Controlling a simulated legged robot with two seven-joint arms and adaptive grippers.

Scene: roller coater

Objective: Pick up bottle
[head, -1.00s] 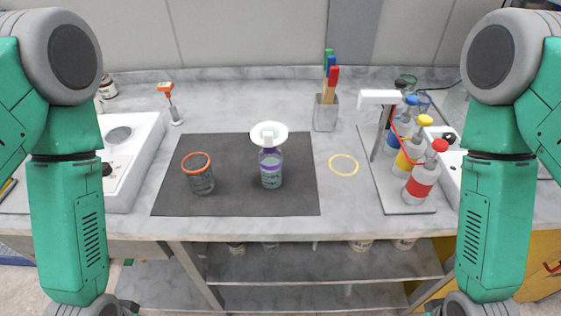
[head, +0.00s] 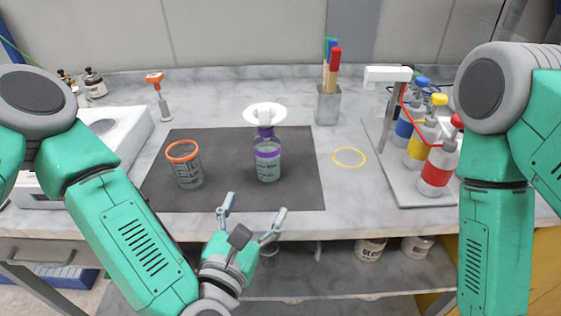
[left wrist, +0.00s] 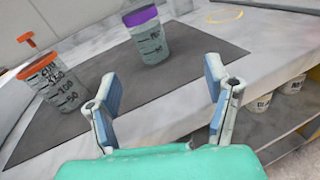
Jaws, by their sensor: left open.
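A clear bottle with a purple collar (head: 267,160) stands upright on the dark mat (head: 220,197), with a white disc-shaped top (head: 264,113) at or just behind it. The bottle also shows in the left wrist view (left wrist: 152,42), upper middle. My left gripper (head: 252,212) is open and empty at the front edge of the bench, in front of the bottle and apart from it. In the left wrist view its two fingers (left wrist: 158,92) are spread wide, with the mat beyond them. My right gripper is out of view; only my right arm shows.
A graduated beaker with an orange rim (head: 187,166) stands left of the bottle on the mat. A yellow ring (head: 349,157) lies to the right. Several coloured bottles in a rack (head: 437,170) stand at the right. The mat's front is clear.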

